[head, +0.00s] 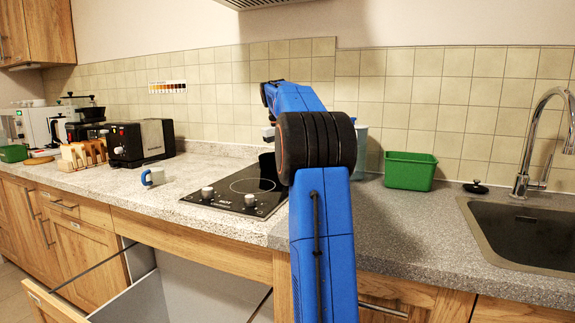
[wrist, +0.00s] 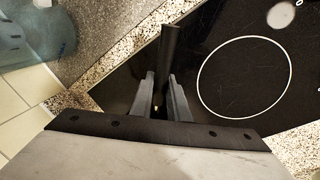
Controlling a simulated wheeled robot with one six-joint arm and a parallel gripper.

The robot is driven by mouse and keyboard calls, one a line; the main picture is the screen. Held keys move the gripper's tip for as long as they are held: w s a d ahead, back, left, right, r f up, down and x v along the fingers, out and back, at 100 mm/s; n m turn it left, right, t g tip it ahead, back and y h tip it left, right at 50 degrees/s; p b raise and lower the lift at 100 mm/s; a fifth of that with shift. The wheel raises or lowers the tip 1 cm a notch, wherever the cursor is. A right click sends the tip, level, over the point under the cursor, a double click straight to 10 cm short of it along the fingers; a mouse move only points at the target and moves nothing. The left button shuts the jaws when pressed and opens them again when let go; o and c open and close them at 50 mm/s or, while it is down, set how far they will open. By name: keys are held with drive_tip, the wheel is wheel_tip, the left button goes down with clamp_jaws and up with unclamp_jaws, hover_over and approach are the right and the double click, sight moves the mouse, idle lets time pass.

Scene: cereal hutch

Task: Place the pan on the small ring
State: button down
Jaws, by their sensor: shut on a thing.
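My gripper (wrist: 161,84) is shut on a dark bar, which looks like the handle of the pan (wrist: 171,48), over the left part of the hob in the wrist view. The rest of the pan is hidden there by my gripper body. In the head view a dark shape (head: 267,164) shows beside my arm at the back of the hob; I cannot tell if it is the pan. The black hob (head: 226,195) has one thin white ring (head: 253,186) in sight, also in the wrist view (wrist: 245,77), with nothing on it. I cannot tell whether it is the small one.
Two knobs (head: 207,192) stand on the hob's front left. A blue and white mug (head: 153,176) and a black toaster (head: 140,142) are to the left. A green bin (head: 409,170), a clear bluish container (wrist: 35,32) and a sink (head: 530,235) are to the right.

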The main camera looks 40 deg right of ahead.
drive_tip(key=c, duration=1.7)
unclamp_jaws()
drive_tip(key=r, duration=0.4)
drive_tip(key=a+r, duration=0.1)
drive_tip(key=r, duration=0.3)
drive_tip(key=a+r, duration=0.1)
drive_tip(key=r, duration=0.3)
drive_tip(key=shift+w+a, duration=0.1)
drive_tip(key=shift+w, duration=0.3)
drive_tip(key=shift+f, duration=0.1)
